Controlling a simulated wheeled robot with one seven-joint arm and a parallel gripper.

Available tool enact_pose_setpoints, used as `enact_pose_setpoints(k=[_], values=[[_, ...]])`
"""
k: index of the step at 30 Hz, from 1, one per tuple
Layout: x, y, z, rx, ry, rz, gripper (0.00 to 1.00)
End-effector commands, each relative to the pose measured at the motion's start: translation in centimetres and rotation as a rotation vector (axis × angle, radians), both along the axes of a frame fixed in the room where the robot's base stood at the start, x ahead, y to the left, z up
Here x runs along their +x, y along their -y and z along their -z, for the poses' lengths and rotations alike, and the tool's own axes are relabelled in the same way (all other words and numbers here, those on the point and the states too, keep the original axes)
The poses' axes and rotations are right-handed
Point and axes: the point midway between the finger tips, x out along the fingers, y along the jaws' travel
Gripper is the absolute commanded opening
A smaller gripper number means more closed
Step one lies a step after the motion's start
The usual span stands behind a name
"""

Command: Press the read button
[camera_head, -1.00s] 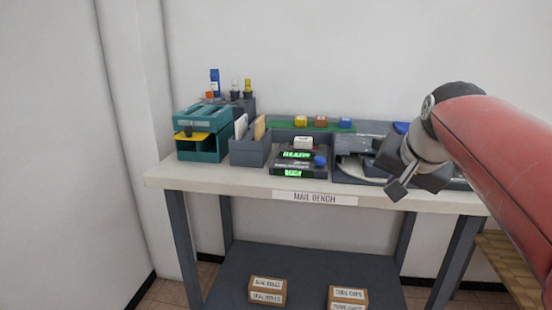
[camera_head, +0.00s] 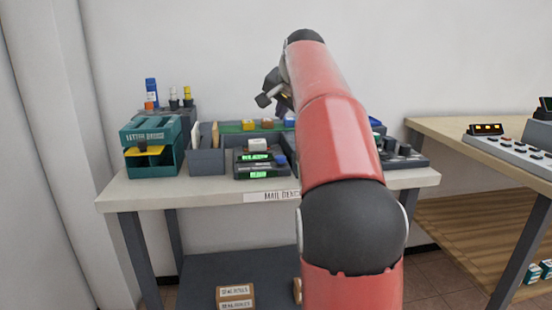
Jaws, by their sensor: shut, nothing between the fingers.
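A dark device with green lit displays (camera_head: 255,163) sits on the mail bench (camera_head: 190,191), near its front edge. It has a white key on top and a blue round button (camera_head: 280,160) at its right. I cannot read which button is marked read. My gripper (camera_head: 264,100) is above and behind the device, over the back of the bench, apart from everything. It is small and dark in view and looks shut and empty. My red arm hides the right middle of the bench.
A teal letter box (camera_head: 152,148) and a grey sorter (camera_head: 206,160) stand left of the device. Yellow, brown and blue blocks (camera_head: 249,125) line the back. A wooden table (camera_head: 460,137) with a control panel (camera_head: 512,146) stands at right.

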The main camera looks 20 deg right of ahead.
Motion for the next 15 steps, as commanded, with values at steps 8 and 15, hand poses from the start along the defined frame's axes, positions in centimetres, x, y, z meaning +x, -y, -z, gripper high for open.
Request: enact_pose_setpoints(k=[8, 15], values=[[0.0, 0.0, 0.9, -0.001, 0.000, -0.001, 0.00], [0.0, 0.0, 3.6, -0.001, 0.000, -0.001, 0.00]])
